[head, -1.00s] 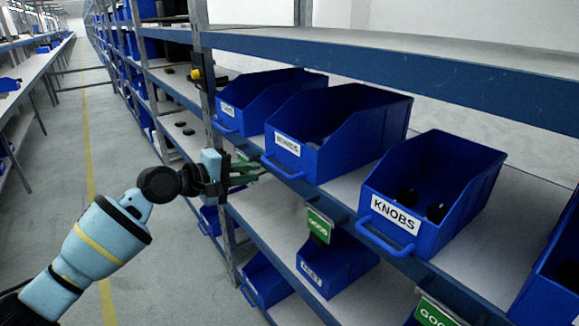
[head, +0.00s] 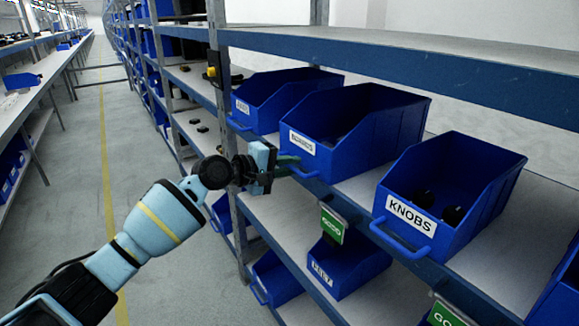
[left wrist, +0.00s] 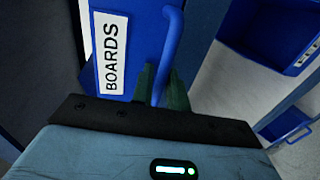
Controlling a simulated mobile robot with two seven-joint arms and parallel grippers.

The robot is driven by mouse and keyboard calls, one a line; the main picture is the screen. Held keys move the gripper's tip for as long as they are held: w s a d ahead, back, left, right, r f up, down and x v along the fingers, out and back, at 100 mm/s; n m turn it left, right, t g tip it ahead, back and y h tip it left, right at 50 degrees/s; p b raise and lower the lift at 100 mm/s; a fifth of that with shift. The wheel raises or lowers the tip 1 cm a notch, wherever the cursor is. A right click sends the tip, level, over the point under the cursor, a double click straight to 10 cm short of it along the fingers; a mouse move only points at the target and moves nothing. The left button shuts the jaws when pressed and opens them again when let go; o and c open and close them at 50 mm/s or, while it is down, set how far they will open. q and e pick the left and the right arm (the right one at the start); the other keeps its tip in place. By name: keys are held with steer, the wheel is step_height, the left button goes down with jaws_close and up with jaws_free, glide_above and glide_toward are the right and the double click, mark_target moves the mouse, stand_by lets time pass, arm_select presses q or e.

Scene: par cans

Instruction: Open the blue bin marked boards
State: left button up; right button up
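The blue bin marked BOARDS (head: 355,135) stands on the upper shelf between two other bins, its label small in the head view. In the left wrist view its white label (left wrist: 109,52) reads BOARDS, and its blue handle (left wrist: 171,38) runs down between my fingers. My left gripper (head: 289,164) is at the left end of that handle in the head view. In the left wrist view the green fingers of my left gripper (left wrist: 161,88) lie close on both sides of the handle and look shut on it. My right gripper is not in view.
The KNOBS bin (head: 450,195) with dark knobs stands to the right, and another blue bin (head: 283,95) to the left. A blue shelf beam (head: 400,72) runs above. A lower bin (head: 345,268) sits under a green GOOD sign (head: 332,224). The aisle floor at left is clear.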

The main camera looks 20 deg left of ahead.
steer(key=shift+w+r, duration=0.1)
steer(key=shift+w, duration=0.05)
arm_select(q)
steer(key=shift+c, duration=0.4)
jaws_close()
steer(key=shift+a, duration=0.1)
